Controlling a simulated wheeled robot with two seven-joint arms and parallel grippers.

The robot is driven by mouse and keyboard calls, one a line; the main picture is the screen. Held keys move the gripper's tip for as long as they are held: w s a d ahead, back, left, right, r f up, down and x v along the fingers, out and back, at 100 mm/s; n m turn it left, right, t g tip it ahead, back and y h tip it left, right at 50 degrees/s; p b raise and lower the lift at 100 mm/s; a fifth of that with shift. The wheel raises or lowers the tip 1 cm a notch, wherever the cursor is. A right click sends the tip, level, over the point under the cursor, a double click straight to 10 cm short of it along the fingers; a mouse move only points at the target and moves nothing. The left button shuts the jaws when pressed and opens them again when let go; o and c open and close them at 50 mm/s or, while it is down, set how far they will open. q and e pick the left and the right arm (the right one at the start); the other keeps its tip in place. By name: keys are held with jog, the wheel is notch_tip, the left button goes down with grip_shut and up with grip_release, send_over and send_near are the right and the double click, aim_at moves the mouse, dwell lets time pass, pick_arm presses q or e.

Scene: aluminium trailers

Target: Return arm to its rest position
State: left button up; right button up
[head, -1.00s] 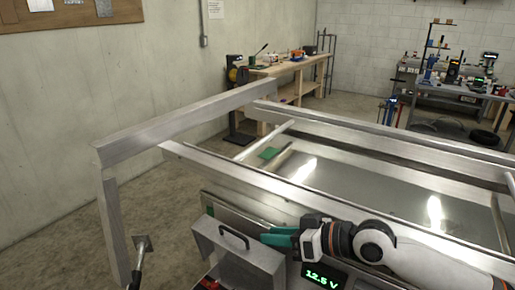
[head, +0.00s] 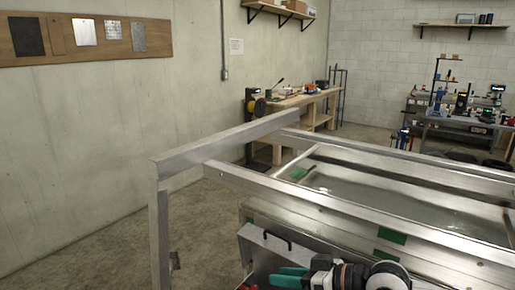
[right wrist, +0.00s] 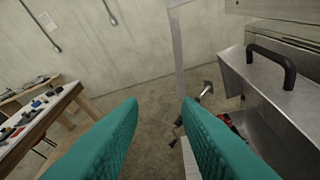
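My right arm and gripper (head: 290,278) show at the bottom edge of the head view, with teal fingers pointing left. The gripper is just below and right of a metal box (head: 262,252) with a black handle (head: 277,239). In the right wrist view the two teal fingers (right wrist: 160,105) stand wide apart with nothing between them; the concrete floor shows through the gap. The handle (right wrist: 272,64) and box (right wrist: 255,92) are to the right of the fingers there, apart from them. My left gripper is not in view.
An aluminium trailer frame (head: 225,145) spans the middle, with a post (head: 160,230) at its left corner. A wooden workbench (head: 300,100) stands by the back wall. The concrete floor (head: 95,240) at left is clear.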

jog(key=s+a+f+h, duration=0.2)
jog(key=s+f+h, duration=0.1)
jog(key=s+f, duration=0.75)
jog(key=s+d+f+m+g+h, duration=0.2)
jog(key=s+d+f+m+h, duration=0.1)
jog(key=s+d+f+h, duration=0.35)
jog(key=s+d+f+m+g+h, duration=0.1)
jog(key=s+d+f+m+h, duration=0.3)
jog(key=s+d, duration=0.5)
notch_tip(320, 180, down, 28)
jog(key=s+d+f+n+g+y, duration=0.1)
jog(key=s, duration=0.1)
jog(key=s+d+f+g, duration=0.1)
jog(key=s+d+f, duration=0.2)
jog(key=s+f, duration=1.1)
jog(key=shift+s+g, duration=0.3)
jog(key=shift+s, duration=0.35)
